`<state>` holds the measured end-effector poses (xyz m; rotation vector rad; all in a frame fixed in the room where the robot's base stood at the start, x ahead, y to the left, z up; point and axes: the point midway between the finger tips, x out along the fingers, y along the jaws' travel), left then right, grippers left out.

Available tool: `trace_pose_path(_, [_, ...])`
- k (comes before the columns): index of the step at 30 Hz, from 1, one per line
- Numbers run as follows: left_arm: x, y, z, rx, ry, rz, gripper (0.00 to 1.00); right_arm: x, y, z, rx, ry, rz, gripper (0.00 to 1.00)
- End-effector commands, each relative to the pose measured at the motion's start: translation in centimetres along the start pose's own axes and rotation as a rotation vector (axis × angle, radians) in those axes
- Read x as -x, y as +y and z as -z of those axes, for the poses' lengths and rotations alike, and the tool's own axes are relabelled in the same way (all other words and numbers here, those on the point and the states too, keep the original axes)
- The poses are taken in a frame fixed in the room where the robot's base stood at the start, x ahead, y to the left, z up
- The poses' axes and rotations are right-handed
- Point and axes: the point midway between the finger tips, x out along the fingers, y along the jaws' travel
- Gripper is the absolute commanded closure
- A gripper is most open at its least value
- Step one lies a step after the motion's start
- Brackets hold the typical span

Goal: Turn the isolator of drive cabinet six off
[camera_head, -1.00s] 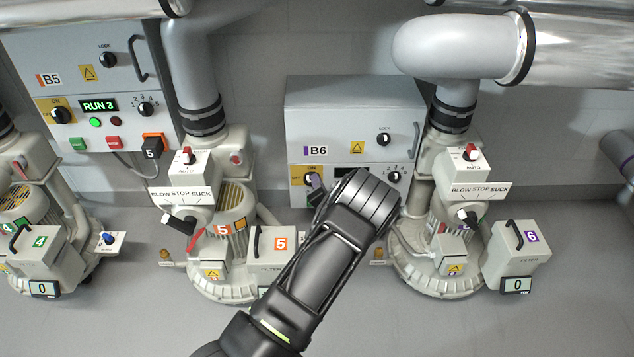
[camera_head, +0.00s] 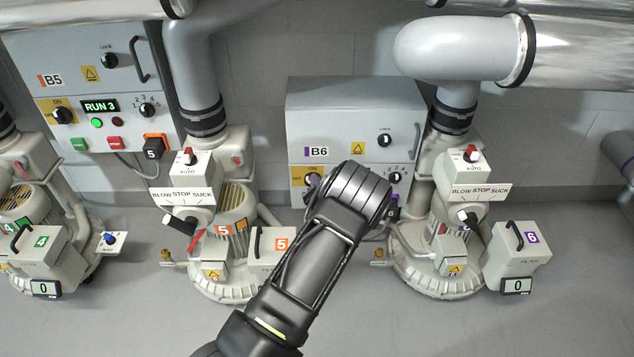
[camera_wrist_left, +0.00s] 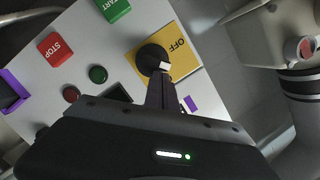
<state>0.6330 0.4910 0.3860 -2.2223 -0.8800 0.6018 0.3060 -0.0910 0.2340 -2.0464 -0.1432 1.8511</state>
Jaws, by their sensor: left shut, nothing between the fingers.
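Drive cabinet B6 (camera_head: 350,110) is the grey box at the middle of the head view. In the left wrist view the isolator knob (camera_wrist_left: 151,58) sits on the yellow plate (camera_wrist_left: 183,57) beside the word OFF. My left gripper (camera_wrist_left: 163,80) is shut, with its fingertips at the knob's edge, seemingly touching it. Which way the knob points is hard to tell. My right gripper is not in view.
Near the isolator are a red stop button (camera_wrist_left: 55,48), a green start button (camera_wrist_left: 113,8) and a dark green lamp (camera_wrist_left: 98,74). Blower 6 (camera_head: 440,245) stands right of the cabinet, blower 5 (camera_head: 222,260) left. Cabinet B5 (camera_head: 75,75) reads RUN 3.

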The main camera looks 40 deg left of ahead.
Motion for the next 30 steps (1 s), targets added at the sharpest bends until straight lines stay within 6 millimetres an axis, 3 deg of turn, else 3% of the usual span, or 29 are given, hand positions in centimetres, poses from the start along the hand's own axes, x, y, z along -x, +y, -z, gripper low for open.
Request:
trace_pose_path(21, [-0.5,-1.4,-1.8,0.616,-0.002,-0.150,1.00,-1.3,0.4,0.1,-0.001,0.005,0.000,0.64])
trace_pose_path(30, [-0.5,-1.5,-2.1,0.687,-0.001,-0.171,1.00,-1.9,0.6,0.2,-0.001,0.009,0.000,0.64])
